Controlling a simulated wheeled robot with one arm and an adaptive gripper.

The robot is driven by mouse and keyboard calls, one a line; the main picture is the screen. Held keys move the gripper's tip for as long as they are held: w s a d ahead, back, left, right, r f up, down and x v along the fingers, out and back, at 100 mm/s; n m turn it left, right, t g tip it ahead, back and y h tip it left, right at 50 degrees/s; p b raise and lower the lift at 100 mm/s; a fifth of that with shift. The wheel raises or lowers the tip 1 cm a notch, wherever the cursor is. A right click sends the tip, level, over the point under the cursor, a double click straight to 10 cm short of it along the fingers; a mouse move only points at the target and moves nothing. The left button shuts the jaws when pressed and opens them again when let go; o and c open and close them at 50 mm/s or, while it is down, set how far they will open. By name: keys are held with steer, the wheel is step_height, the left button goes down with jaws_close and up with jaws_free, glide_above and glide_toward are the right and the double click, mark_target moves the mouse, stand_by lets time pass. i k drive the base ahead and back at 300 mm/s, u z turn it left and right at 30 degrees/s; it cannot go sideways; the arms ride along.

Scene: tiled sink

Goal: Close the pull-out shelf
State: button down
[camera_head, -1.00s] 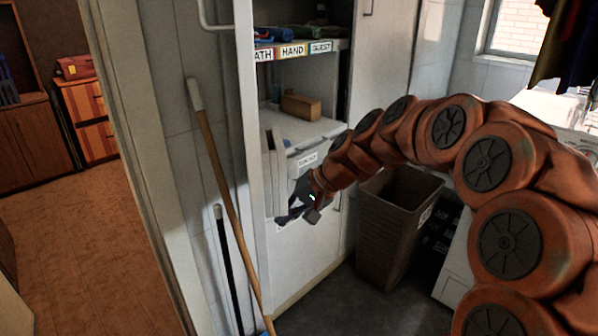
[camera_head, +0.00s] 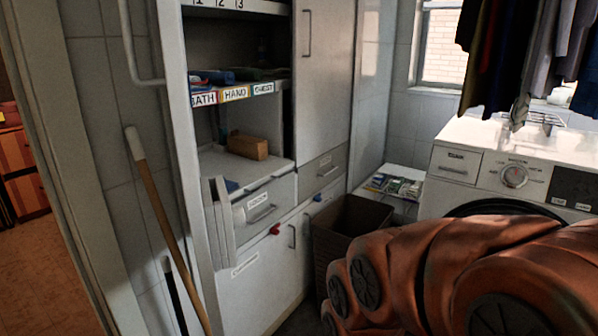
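A pale shelf surface (camera_head: 218,160) lies at mid height in the tall white cabinet (camera_head: 317,85), below the shelf labelled BATH, HAND and GUEST. Under it is a labelled grey front with a bar handle (camera_head: 263,205). I cannot tell for sure which part is the pull-out shelf, or how far it stands out. Upright white panels (camera_head: 218,222) stand at the left of this front. My arm (camera_head: 420,275) crosses the lower right, away from the cabinet front. My gripper is not visible.
A brown bin (camera_head: 345,222) stands right of the cabinet, partly behind my arm. The washing machine (camera_head: 515,165) is at the right. A broom handle (camera_head: 160,210) leans at the left. A small brown box (camera_head: 248,147) sits on the pale surface.

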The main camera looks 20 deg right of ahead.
mark_target(214, 159)
steer(key=z, duration=1.25)
steer(key=i, duration=0.95)
steer(key=u, duration=1.85)
